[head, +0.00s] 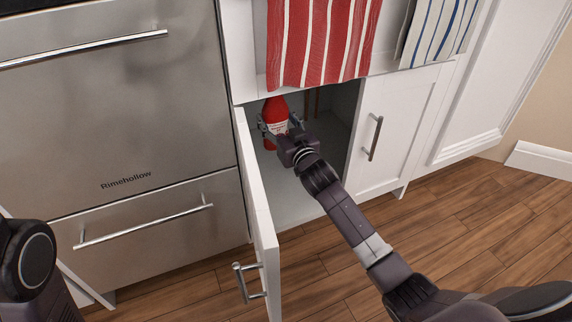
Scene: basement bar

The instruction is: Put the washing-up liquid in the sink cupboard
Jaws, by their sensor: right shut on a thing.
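A red bottle with a pale label, the washing-up liquid (276,109), is inside the open sink cupboard (296,203) in the head view. My right gripper (275,127) reaches in through the opening and is shut on the bottle. The bottle looks roughly upright; I cannot tell whether its base touches the cupboard floor. The left cupboard door (260,215) stands open toward me, and the right door (401,125) is shut. My left gripper is not in view; only a dark part of my own body shows at the lower left.
A red striped towel (322,40) hangs above the opening, and a blue striped towel (440,32) hangs to its right. Thin brown upright shapes show deeper in the cupboard. A steel appliance (120,110) stands left of the cupboard. The wooden floor (470,230) at right is clear.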

